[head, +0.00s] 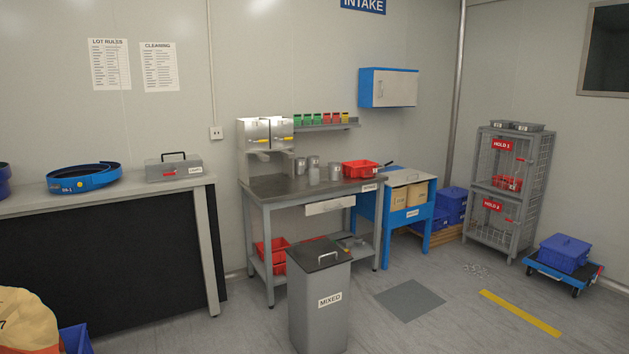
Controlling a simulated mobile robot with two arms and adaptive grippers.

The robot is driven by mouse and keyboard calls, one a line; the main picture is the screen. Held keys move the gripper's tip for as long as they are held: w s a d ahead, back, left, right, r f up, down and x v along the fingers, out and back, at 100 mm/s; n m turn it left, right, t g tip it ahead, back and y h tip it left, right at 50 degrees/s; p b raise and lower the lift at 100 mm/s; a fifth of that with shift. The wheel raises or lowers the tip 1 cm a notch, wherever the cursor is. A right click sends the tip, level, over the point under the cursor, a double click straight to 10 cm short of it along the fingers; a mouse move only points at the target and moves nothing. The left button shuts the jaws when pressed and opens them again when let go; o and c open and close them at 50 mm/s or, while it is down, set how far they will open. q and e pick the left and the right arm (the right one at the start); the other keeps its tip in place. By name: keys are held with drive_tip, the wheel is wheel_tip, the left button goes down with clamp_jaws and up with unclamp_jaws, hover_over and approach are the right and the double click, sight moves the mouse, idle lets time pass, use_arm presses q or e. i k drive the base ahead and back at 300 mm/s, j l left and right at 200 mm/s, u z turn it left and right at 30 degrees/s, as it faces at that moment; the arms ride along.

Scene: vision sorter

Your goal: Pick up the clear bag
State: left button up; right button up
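I cannot make out a clear bag for certain in the head view. A small pale, glinting patch (475,268) lies on the floor in front of the cage on the right; it is too small to tell what it is. Neither of my grippers shows.
A grey bin marked MIXED (320,317) stands in front of the steel workbench (262,202). A red tray (360,169) and metal canisters sit on the bench. A blue cart (546,269) bearing a blue crate (563,253) stands at right. The floor around the yellow stripe (520,313) is clear.

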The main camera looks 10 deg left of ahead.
sight(313, 173)
drive_tip(key=i+z, duration=0.15)
drive_tip(key=i, duration=0.75)
drive_tip(key=i+l+z, duration=0.2)
drive_tip(key=i, duration=0.35)
drive_tip(key=i+j+z, duration=0.2)
drive_tip(key=i, duration=0.3)
drive_tip(key=i+z, duration=0.2)
drive_tip(key=i, duration=0.35)
drive_tip(key=i+j+z, duration=0.2)
drive_tip(key=i, duration=0.3)
drive_tip(key=i+j+z, duration=0.2)
drive_tip(key=i, duration=0.35)
drive_tip(key=i+l+u, duration=0.1)
drive_tip(key=i+u, duration=0.15)
drive_tip(key=i, duration=0.75)
drive_tip(key=i+j+u, duration=0.1)
drive_tip(key=u, duration=0.35)
drive_tip(key=i+u, duration=0.6)
drive_tip(key=u, duration=0.35)
drive_tip(key=i+l+u, duration=0.2)
drive_tip(key=u, duration=0.25)
